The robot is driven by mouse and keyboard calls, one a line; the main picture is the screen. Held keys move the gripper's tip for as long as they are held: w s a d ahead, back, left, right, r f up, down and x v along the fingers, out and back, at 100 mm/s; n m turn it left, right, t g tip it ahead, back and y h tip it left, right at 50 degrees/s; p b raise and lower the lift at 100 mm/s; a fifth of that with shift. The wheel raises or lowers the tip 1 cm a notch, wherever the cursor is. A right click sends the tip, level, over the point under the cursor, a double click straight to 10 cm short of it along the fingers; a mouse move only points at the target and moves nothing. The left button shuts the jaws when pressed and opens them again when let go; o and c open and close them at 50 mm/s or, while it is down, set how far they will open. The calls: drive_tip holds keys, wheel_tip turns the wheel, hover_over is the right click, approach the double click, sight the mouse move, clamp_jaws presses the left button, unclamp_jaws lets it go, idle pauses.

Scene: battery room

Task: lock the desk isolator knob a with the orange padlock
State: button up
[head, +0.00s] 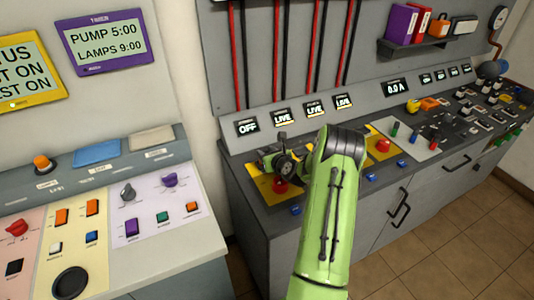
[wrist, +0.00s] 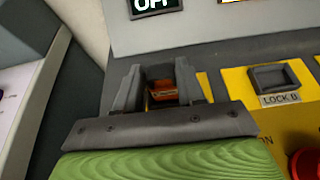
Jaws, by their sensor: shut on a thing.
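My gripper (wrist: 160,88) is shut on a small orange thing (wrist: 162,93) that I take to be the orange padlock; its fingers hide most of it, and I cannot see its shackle. In the head view my gripper (head: 279,158) is over the left end of the long grey desk (head: 310,205), by a yellow panel (head: 262,188) below the OFF display (head: 248,126). I cannot make out isolator knob A; my gripper covers that part. I cannot tell whether the padlock touches the desk.
A grey holder (wrist: 274,77) labelled LOCK B is right of my gripper in the wrist view. A red button (head: 280,185) is close in front of it. Several LIVE displays (head: 282,117) line the back. A separate control desk (head: 150,215) stands at left, across a gap.

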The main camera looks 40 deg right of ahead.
drive_tip(key=o, duration=0.8)
drive_tip(key=shift+v, duration=5.55)
